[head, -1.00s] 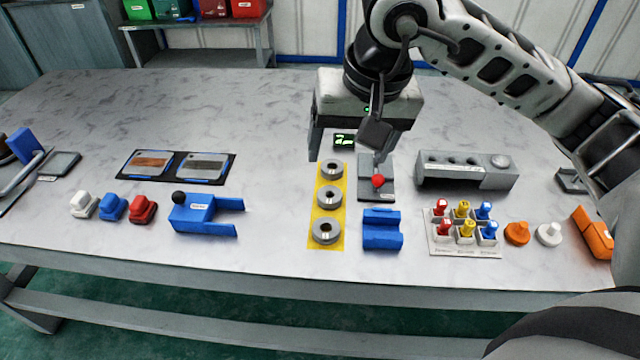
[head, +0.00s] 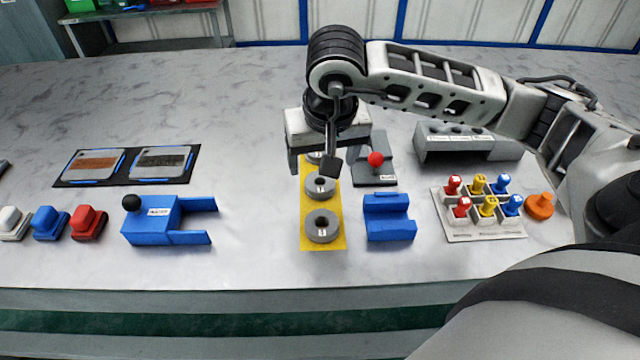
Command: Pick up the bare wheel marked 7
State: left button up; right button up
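Three grey bare wheels lie in a column on a yellow mat (head: 341,236): a near wheel (head: 322,226), a middle wheel (head: 320,186) and a far wheel (head: 315,158). Each of the near two bears a small white label, too small to read, so I cannot tell which is marked 7. My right gripper (head: 312,172) is over the far wheel, pointing down, its fingers apart on either side of it. The gripper hides much of that wheel, and I cannot tell whether the fingers touch it. My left gripper is out of view.
Right of the mat are a blue cradle (head: 389,230), a grey stand with a red ball (head: 376,160), a grey block (head: 462,155) and a rack of coloured pegs (head: 470,236). A blue fork-shaped part (head: 165,230) stands left. The table between it and the mat is clear.

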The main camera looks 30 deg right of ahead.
aim_at(320, 177)
jog(key=shift+x, duration=3.2)
jog(key=shift+s, duration=0.15)
jog(key=c, duration=1.2)
jog(key=shift+r, duration=0.1)
jog(key=shift+c, duration=0.4)
